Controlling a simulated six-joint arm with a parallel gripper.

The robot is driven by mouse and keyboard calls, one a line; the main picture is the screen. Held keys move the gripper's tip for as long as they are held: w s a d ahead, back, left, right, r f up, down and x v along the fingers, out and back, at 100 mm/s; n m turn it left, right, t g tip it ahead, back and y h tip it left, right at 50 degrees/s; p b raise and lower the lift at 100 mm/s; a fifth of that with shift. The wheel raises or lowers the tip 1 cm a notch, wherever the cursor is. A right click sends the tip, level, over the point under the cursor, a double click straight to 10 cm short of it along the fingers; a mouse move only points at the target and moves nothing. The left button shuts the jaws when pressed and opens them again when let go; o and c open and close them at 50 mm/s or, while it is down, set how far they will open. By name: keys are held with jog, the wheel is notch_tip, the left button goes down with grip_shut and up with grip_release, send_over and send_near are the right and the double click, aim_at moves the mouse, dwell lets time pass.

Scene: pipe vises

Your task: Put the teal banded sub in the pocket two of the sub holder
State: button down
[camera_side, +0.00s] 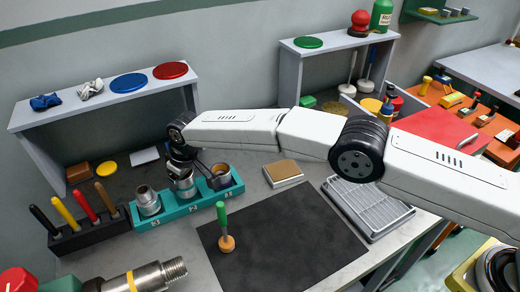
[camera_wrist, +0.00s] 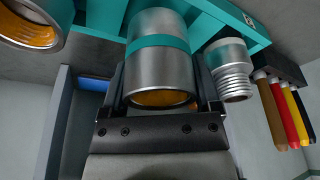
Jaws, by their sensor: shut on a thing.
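The teal banded sub (camera_wrist: 160,72) is a silver metal cylinder with a teal band and an orange-yellow inside. My gripper (camera_wrist: 162,92) is shut on it, one finger on each side. In the side view my gripper (camera_side: 185,166) is over the middle of the teal sub holder (camera_side: 207,204), with the held sub (camera_side: 184,188) upright at the middle pocket, which appears marked 2. I cannot tell whether it rests on the pocket floor. Its band is not clear in the side view.
A threaded silver sub (camera_side: 147,203) stands in the left pocket and an orange-lined collar (camera_side: 221,173) in the right one, both close to my gripper. A rack of colored-handled tools (camera_side: 91,236) is at the left. A grey shelf (camera_side: 106,94) stands behind.

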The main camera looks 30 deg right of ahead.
aim_at(184, 186)
jog(key=shift+f, duration=0.1)
jog(key=shift+s+x, duration=0.2)
jog(key=shift+x, duration=1.4)
jog(key=shift+d+f, duration=0.15)
grip_release()
jog(key=shift+f, duration=0.1)
jog(key=shift+v, duration=5.9)
jog(key=shift+r, duration=0.25)
